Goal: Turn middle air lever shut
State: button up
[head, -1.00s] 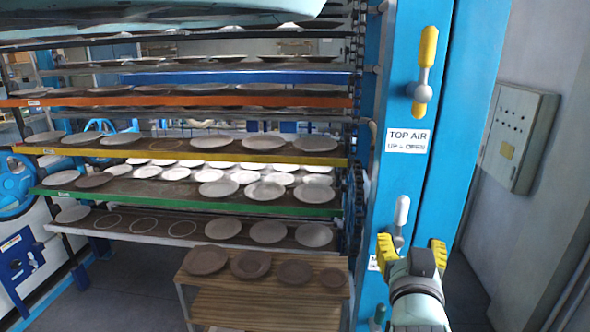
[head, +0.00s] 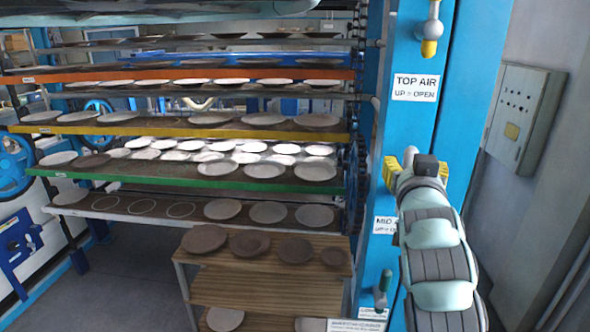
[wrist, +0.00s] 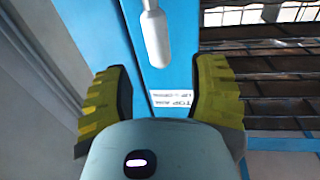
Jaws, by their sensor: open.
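The middle air lever is mostly hidden behind my gripper in the head view; only its pale tip (head: 410,153) shows. In the wrist view its white handle (wrist: 156,38) hangs from the top edge of the inverted picture, its rounded end towards the upside-down TOP AIR label (wrist: 172,99). It therefore points up. My gripper (head: 417,168) is open in front of the blue post (head: 402,125). In the wrist view the lever lines up with the gap between the yellow-padded fingers (wrist: 160,100), with no contact visible. The partly covered MID label (head: 385,225) is just below.
A green-handled lever (head: 382,287) sits lower on the post. Plate racks (head: 180,178) and a wooden table (head: 260,290) stand left. A grey control box (head: 522,117) is on the right wall.

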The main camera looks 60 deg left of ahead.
aim_at(412, 157)
jog(key=shift+w+a+f+b, duration=0.3)
jog(key=shift+w+a+b, duration=0.55)
jog(key=shift+b, duration=1.25)
jog(key=w+a+r+p, duration=0.1)
jog(key=p, duration=0.2)
jog(key=shift+w, duration=0.25)
jog(key=shift+p+x, duration=0.9)
jog(key=shift+x, duration=0.15)
jog(key=shift+w+a+f+p, duration=0.15)
jog(key=shift+w+a+p, duration=0.25)
jog(key=shift+c, duration=0.2)
jog(key=c, duration=0.9)
grip_shut()
